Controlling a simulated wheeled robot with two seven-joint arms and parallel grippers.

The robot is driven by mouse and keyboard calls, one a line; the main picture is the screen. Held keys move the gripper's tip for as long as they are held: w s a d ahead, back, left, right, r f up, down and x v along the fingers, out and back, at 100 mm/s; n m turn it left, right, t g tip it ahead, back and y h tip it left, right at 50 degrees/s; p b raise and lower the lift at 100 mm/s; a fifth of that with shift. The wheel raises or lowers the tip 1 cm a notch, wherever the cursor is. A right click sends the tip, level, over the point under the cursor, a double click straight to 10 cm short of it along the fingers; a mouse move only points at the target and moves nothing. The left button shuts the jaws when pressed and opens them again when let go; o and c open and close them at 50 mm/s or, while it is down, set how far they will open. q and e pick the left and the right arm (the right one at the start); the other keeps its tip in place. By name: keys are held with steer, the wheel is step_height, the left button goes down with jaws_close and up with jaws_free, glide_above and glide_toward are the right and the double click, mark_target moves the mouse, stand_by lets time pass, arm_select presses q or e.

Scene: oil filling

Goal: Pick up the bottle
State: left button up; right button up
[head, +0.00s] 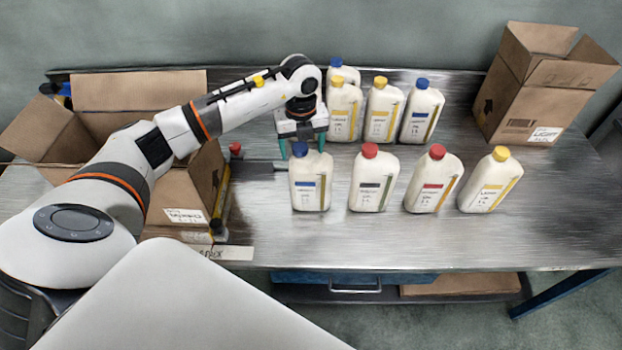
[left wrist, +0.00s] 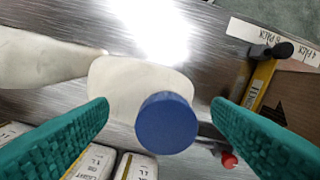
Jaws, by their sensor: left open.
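Several white bottles stand upright in two rows on the metal table. The front row holds a blue-capped bottle (head: 310,180), two red-capped bottles (head: 374,180) (head: 433,181) and a yellow-capped bottle (head: 489,182). My left gripper (head: 302,147) is open over the front blue-capped bottle, with its green fingers pointing down near the cap. In the left wrist view the blue cap (left wrist: 167,122) lies between the two spread fingers (left wrist: 160,112), seen from above. The fingers look apart from the bottle on both sides. My right gripper is not in view.
Behind stand more bottles (head: 381,110) with yellow and blue caps. An open cardboard box (head: 180,185) is at the left, with a yellow-handled tool (head: 221,200) beside it. Another open box (head: 530,90) stands at the back right. The table's front right (head: 530,235) is clear.

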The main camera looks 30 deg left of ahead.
arm_select(q)
steer(key=shift+f, duration=0.3)
steer(key=c, duration=0.8)
steer(key=shift+s+r, duration=0.1)
steer(key=shift+s, duration=0.05)
jaws_close()
steer(key=shift+d, duration=0.1)
